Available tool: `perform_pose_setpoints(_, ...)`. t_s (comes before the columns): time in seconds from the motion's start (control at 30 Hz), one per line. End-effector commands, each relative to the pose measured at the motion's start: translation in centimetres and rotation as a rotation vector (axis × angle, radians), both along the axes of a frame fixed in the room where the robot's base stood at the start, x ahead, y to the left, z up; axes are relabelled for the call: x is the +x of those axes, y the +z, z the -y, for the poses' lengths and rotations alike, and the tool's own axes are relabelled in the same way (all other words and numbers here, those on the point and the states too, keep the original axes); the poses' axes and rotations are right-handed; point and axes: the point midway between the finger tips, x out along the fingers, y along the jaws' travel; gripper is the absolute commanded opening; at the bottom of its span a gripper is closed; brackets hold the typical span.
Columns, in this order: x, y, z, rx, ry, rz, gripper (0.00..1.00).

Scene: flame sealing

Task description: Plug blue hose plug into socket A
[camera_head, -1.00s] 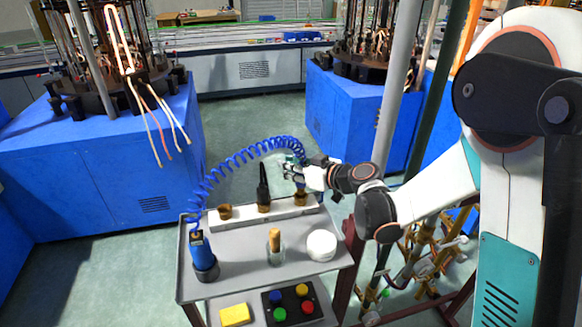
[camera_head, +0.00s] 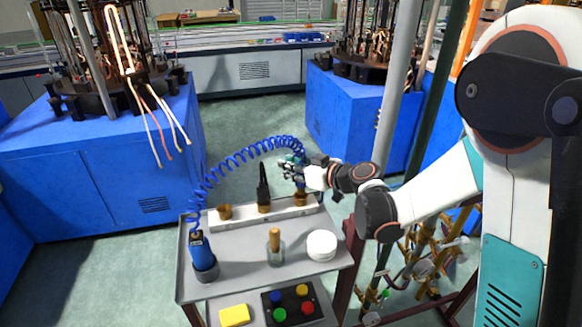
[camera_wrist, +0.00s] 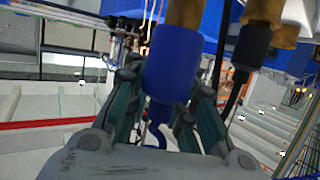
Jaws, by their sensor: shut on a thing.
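My gripper (camera_head: 298,172) is shut on the blue hose plug (camera_wrist: 174,62), just above the right end of the pale socket bar (camera_head: 243,219). In the wrist view, the plug's far end meets a brass socket (camera_wrist: 186,12), in line with it. I cannot tell how deep it sits. In the head view this right socket (camera_head: 301,199) is just below my gripper. The coiled blue hose (camera_head: 228,160) arches from my gripper to a blue handled tool (camera_head: 203,257). A black plug (camera_head: 263,193) stands in the middle socket; the left socket (camera_head: 225,211) is empty. No socket letters are readable.
The grey cart top (camera_head: 240,250) holds a jar with a wooden-looking stopper (camera_head: 275,250) and a round white container (camera_head: 321,245). In the wrist view the black plug (camera_wrist: 252,48) is close beside my gripper. A pole (camera_head: 397,90) rises behind my arm.

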Motion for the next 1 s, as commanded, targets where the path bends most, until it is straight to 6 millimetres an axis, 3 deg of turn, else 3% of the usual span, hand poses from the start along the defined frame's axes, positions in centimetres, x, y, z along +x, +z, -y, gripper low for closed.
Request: perform_pose_setpoints(1.0, 0.00, -0.74, 0.00, 0.000, 0.000, 0.000, 0.00)
